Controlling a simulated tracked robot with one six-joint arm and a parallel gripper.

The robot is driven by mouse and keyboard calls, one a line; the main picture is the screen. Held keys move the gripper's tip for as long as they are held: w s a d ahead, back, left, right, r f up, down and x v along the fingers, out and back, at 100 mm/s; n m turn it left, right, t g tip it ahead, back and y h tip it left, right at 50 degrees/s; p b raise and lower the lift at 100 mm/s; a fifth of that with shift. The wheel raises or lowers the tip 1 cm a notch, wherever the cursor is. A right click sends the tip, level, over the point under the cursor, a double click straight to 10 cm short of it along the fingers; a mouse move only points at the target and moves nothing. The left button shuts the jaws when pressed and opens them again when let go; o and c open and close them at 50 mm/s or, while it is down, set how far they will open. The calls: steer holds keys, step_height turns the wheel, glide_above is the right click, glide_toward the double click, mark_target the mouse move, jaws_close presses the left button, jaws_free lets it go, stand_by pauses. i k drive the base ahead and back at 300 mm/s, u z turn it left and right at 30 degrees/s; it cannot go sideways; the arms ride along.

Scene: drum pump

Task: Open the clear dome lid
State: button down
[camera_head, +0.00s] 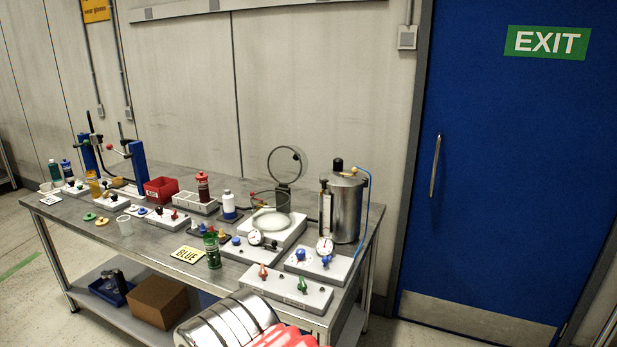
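A clear round lid (287,164) with a dark rim stands raised, near upright, at the back of a clear round chamber (270,222). The chamber sits on a white base (262,238) toward the right part of the bench. The lid appears hinged at its lower edge and looks open, with a small dark knob near its upper right rim. Part of my arm, silver with red pieces, shows at the bottom edge. No gripper fingertips can be made out, so my gripper is apart from the lid.
A steel drum (345,207) stands right of the chamber, with a blue hose beside it. White valve blocks with gauges and knobs (286,285) line the front right of the bench.

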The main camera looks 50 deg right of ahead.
mark_target(296, 157)
steer(key=k, duration=0.2)
steer(key=z, duration=3.05)
steer(key=i, duration=1.45)
steer(key=z, duration=0.05)
